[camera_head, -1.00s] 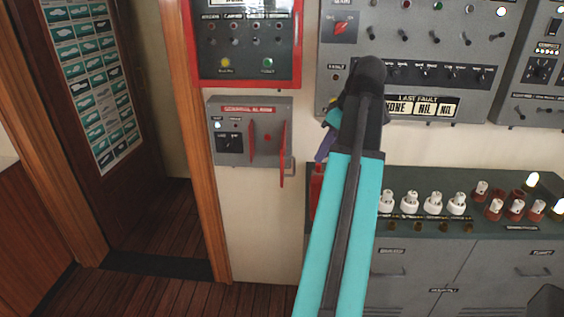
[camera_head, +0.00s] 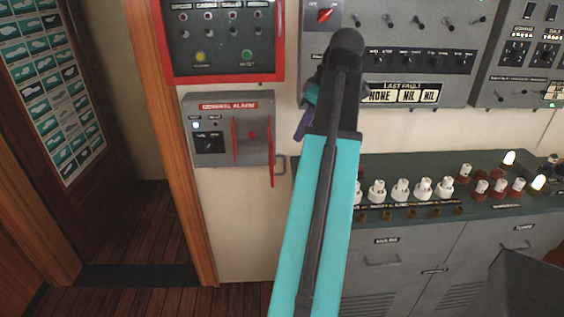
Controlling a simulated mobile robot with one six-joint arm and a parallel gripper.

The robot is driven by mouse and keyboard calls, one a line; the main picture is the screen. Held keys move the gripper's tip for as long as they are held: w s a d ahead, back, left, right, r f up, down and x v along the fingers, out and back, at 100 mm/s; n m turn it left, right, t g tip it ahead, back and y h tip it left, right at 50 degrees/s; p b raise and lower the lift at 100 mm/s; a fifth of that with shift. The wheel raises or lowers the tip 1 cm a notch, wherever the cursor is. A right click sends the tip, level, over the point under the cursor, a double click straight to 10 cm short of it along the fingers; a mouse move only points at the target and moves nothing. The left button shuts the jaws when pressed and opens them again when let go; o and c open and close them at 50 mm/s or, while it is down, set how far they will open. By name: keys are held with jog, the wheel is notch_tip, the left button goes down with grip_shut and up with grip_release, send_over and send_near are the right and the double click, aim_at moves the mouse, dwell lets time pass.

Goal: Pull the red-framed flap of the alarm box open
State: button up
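The alarm box (camera_head: 225,107) is a grey wall box labelled "GENERAL ALARM", left of my arm. A red button shows on its right half, between two upright red edges. The red-framed flap (camera_head: 272,152) is seen nearly edge-on at the box's right side, so it appears to stand out from the face. A small grey handle shows beside it. My gripper (camera_head: 307,110) is to the right of the box, mostly hidden behind my black wrist and turquoise arm. Only bits of purple and teal show, apart from the flap in the picture. Its fingers cannot be made out.
A red-framed panel (camera_head: 223,78) hangs just above the box. A grey fault panel (camera_head: 440,90) is at the upper right. A cabinet top (camera_head: 400,170) with white and red fuses is to the right. Bare wall lies below the box.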

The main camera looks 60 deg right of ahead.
aim_at(284, 163)
jog(key=shift+w+a+f, duration=0.1)
jog(key=shift+w, duration=0.05)
jog(key=shift+p+x, duration=0.4)
jog(key=shift+x, duration=6.45)
jog(key=shift+a, duration=0.1)
grip_shut()
